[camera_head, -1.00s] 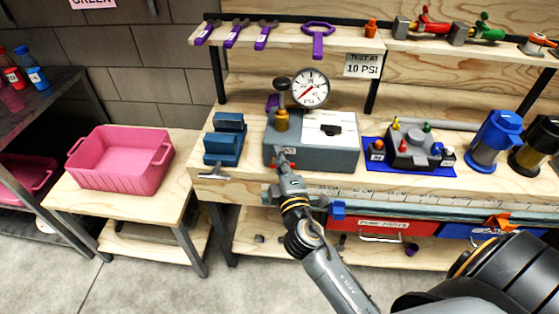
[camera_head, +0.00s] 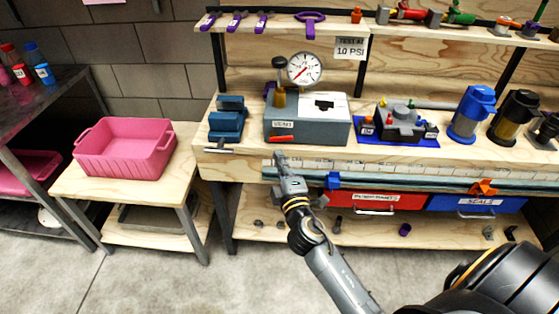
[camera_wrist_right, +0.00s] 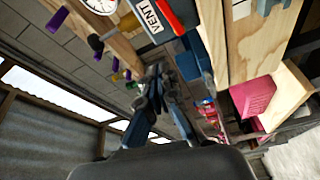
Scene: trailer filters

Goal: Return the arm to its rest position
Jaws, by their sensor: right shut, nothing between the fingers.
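My right gripper (camera_head: 281,160) is shut and empty in the head view, just in front of the workbench's front edge and below the grey test box (camera_head: 300,130). My right arm reaches up to it from the bottom right. In the right wrist view the gripper's fingers (camera_wrist_right: 156,75) are together with nothing between them. The test box carries a round dial gauge (camera_head: 304,69), a VENT label and a red lever (camera_head: 281,139). The gripper is apart from the box. My left gripper is not in view.
A blue vise (camera_head: 227,122) stands at the bench's left end. A pink bin (camera_head: 125,160) sits on a low wooden table to the left. Red (camera_head: 376,202) and blue (camera_head: 476,205) drawers are under the bench. The floor in front is clear.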

